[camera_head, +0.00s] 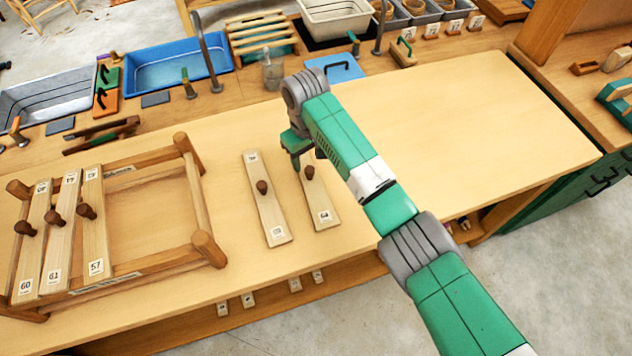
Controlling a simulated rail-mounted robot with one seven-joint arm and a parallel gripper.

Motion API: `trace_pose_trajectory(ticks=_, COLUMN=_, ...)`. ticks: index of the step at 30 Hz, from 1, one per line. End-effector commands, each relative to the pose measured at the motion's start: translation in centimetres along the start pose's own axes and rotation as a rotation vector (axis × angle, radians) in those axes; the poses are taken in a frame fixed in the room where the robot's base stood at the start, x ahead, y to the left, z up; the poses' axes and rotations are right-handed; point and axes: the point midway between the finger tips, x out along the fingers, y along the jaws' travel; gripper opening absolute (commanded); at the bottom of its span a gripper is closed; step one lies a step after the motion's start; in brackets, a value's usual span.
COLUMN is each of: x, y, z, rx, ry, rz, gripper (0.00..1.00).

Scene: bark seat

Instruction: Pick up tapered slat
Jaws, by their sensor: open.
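Two loose tapered slats lie side by side on the bench top, each with a brown knob and number labels. The left slat (265,208) shows nearly whole. The right slat (319,199) is partly hidden at its far end by my gripper and arm. My gripper (296,165) points down over the far end of the right slat, close to its knob (309,173). It is open and appears empty; its fingertips are small and partly hidden. A wooden seat frame (203,205) at the left has several slats (62,240) laid across its left part.
A blue tub (180,68), a grey tub (45,100), a blue mat (335,68) and tools line the back of the bench. Thin posts (207,55) rise there. The bench top (480,120) is clear to the right of my arm.

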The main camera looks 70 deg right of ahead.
Motion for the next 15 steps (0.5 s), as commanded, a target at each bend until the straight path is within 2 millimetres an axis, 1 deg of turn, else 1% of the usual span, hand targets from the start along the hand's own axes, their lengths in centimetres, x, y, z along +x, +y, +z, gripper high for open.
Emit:
trace_pose_trajectory(ticks=1, x=0.8, y=0.0, z=0.1, rx=0.001, ry=-0.002, rz=0.000, gripper=0.50)
trace_pose_trajectory(ticks=4, x=2.1, y=0.1, z=0.0, rx=0.001, ry=-0.001, rz=0.000, gripper=0.50)
trace_pose_trajectory(ticks=8, x=2.7, y=0.1, z=0.0, rx=0.000, ry=0.000, rz=0.000, gripper=0.50)
trace_pose_trajectory(ticks=12, x=5.4, y=0.6, z=0.0, rx=0.002, ry=-0.001, rz=0.001, gripper=0.50)
trace_pose_trajectory(ticks=15, x=6.8, y=0.6, z=0.0, rx=0.000, ry=0.000, rz=0.000, gripper=0.50)
